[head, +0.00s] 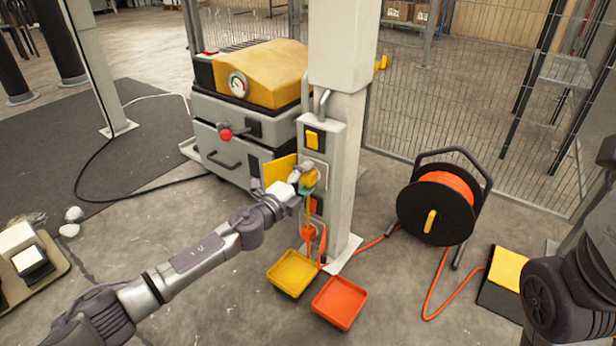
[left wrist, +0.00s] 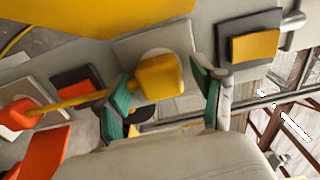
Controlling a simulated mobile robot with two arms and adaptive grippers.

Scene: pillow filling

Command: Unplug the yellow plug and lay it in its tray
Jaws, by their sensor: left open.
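The yellow plug (head: 310,178) sits at a socket on the grey post's panel. In the left wrist view the plug (left wrist: 160,76) is in front of a pale round socket plate, with a yellow cord running off to the left. My left gripper (head: 301,187) is at the plug. Its teal-padded fingers (left wrist: 166,80) are open, one on each side of the plug, with a gap on the right side; contact on the left is unclear. The yellow tray (head: 293,273) lies empty on the floor below. My right gripper is not in view.
An orange tray (head: 340,302) lies right of the yellow one. An orange plug (head: 308,232) is lower on the post (head: 345,160). A cable reel (head: 440,205) stands right, its orange cable on the floor. A machine (head: 250,110) stands behind left.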

